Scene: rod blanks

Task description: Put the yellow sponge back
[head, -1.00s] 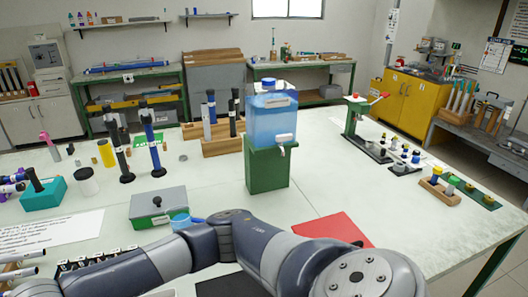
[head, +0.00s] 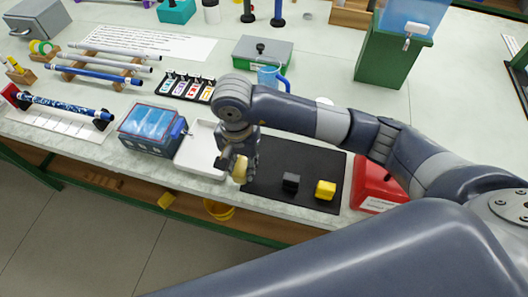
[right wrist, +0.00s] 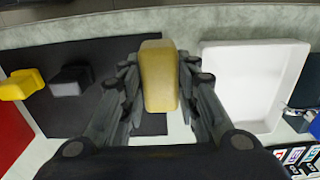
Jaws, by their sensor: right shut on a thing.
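My right gripper (head: 238,172) is shut on the yellow sponge (head: 240,168), a pale yellow block with rounded edges. In the right wrist view the sponge (right wrist: 158,75) stands out between the two fingers of the right gripper (right wrist: 160,95). In the head view the gripper points down between the white tray (head: 203,147) and the black mat (head: 312,163), near the table's front edge. In the right wrist view the empty white tray (right wrist: 245,78) lies right of the sponge and the mat (right wrist: 92,112) lies behind and left of it. My left gripper is not in view.
A black block (head: 290,182) and a bright yellow block (head: 325,190) sit on the mat. A red box (head: 375,185) stands right of it. A blue-topped box (head: 152,128) stands left of the tray. A yellow bucket (head: 218,210) is below the table edge.

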